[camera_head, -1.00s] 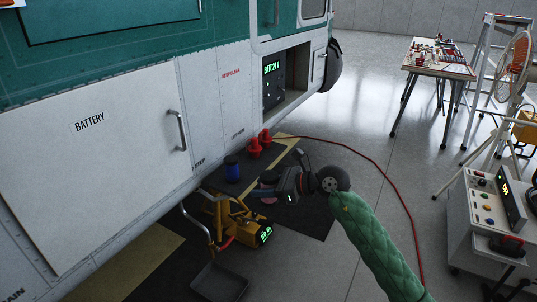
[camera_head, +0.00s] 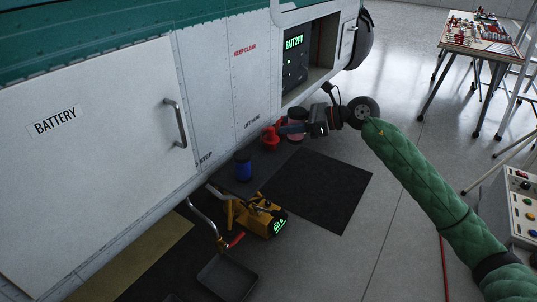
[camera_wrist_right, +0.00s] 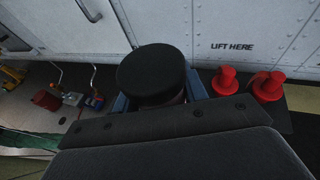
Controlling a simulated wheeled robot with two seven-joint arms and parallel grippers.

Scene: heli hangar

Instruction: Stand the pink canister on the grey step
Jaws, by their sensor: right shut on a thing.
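The pink canister (camera_head: 296,124) has a black lid and is upright between the blue fingers of my right gripper (camera_head: 291,129), which is shut on it. In the right wrist view the black lid (camera_wrist_right: 152,72) fills the middle, with the blue fingers (camera_wrist_right: 160,98) on either side. The dark grey step (camera_head: 247,180) juts from under the white helicopter side. The canister is by the step's far end, beside the red objects. I cannot tell whether its base touches the step. My left gripper is not in view.
A yellow jack (camera_head: 262,217) is below the step. The helicopter side (camera_head: 95,160) is close behind.

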